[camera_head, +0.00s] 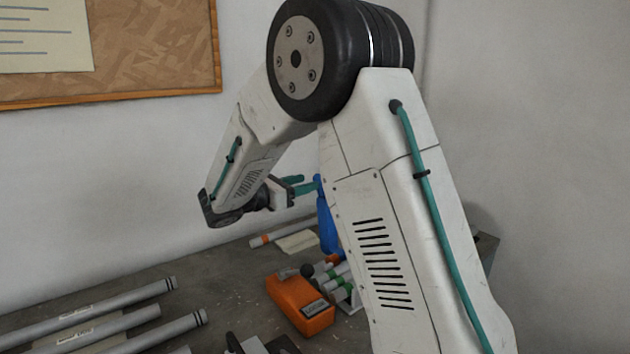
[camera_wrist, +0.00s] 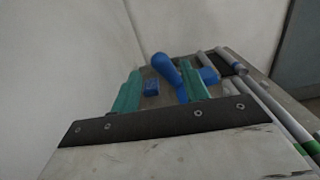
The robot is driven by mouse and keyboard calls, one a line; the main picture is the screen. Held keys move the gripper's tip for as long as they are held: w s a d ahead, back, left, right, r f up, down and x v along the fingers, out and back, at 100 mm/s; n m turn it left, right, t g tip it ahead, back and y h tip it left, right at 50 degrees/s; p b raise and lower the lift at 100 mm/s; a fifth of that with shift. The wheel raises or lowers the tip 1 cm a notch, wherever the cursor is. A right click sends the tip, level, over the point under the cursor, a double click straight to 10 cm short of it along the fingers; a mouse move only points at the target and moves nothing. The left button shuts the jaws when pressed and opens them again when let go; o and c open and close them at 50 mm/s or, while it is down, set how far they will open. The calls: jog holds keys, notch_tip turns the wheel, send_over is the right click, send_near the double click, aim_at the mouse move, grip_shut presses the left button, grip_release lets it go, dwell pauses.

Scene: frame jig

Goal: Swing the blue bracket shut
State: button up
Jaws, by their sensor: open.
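The blue bracket (camera_head: 328,228) stands on the bench in the head view, its right side hidden behind my arm. In the wrist view, blue parts show beyond the fingers: a rounded long piece (camera_wrist: 166,68), a small block (camera_wrist: 151,88) and a piece by the tubes (camera_wrist: 209,75). I cannot tell how they join. My gripper (camera_head: 308,184) is open, with teal fingers level with the bracket's upper part. In the wrist view, my gripper (camera_wrist: 160,68) has nothing clearly between its fingers. The right finger overlaps the long blue piece in the picture; contact cannot be told.
An orange case (camera_head: 300,304) lies on the grey bench (camera_head: 225,270). Tubes with green bands (camera_head: 338,276) lie beside it. Several grey tubes (camera_head: 110,325) lie at the front left. An orange-ended tube (camera_head: 280,234) lies near the wall. Bare bench shows between the grey tubes and the case.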

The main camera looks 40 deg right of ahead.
aim_at(318, 177)
jog(key=d, duration=0.5)
jog(key=shift+d, duration=0.2)
